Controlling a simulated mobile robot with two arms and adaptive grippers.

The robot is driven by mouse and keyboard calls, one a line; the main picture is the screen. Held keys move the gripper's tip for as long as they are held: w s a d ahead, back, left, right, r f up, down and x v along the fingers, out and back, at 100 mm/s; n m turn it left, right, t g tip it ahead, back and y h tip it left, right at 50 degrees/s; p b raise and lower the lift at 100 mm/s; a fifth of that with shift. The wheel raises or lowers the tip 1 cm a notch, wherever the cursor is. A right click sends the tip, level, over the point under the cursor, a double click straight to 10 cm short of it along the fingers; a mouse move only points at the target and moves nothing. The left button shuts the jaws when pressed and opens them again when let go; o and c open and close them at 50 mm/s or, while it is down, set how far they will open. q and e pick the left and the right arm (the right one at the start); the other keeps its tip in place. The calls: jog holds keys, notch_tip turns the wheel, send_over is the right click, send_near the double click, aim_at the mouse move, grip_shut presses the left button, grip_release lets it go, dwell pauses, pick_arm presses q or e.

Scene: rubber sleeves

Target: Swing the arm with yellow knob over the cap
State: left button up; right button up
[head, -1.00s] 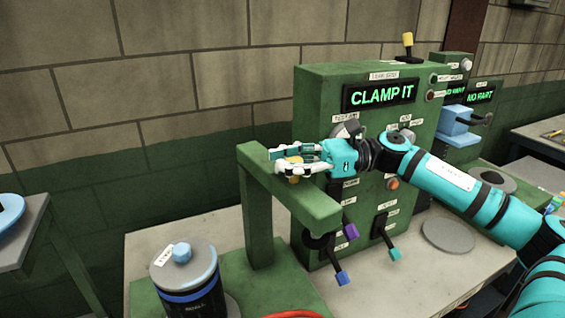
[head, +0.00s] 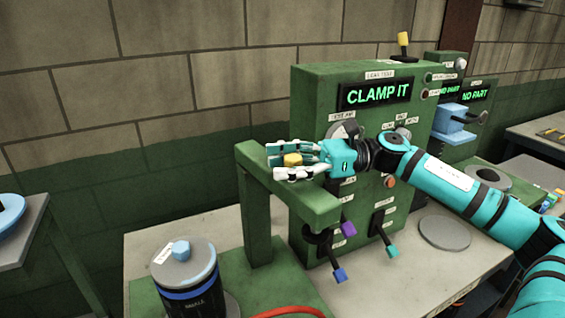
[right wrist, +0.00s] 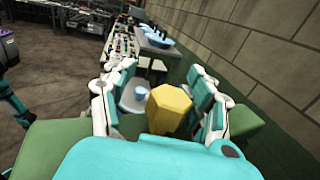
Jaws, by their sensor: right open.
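The green arm (head: 305,203) is a beam on a green post, at the middle of the head view. Its yellow knob (head: 293,160) sits on top near the post end. My right gripper (head: 285,161) is open, with its fingers on either side of the knob. In the right wrist view the yellow knob (right wrist: 169,110) stands between the open fingers, with a gap on each side. The grey cap (head: 183,261) with a small blue knob tops a dark, blue-banded canister (head: 192,299) at lower left, apart from the arm. My left gripper is not in view.
A green panel (head: 345,125) behind the arm reads "CLAMP IT" and carries labelled knobs. A blue lever (head: 339,275), purple lever (head: 348,229) and teal lever (head: 392,251) stick out below. A grey disc (head: 445,233) lies on the table at right. A red hose (head: 290,312) runs along the front.

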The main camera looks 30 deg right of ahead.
jog(key=shift+w, duration=0.2)
jog(key=shift+d, duration=0.1)
jog(key=shift+s+d, duration=0.2)
jog(key=shift+d, duration=0.3)
jog(key=v, duration=1.1)
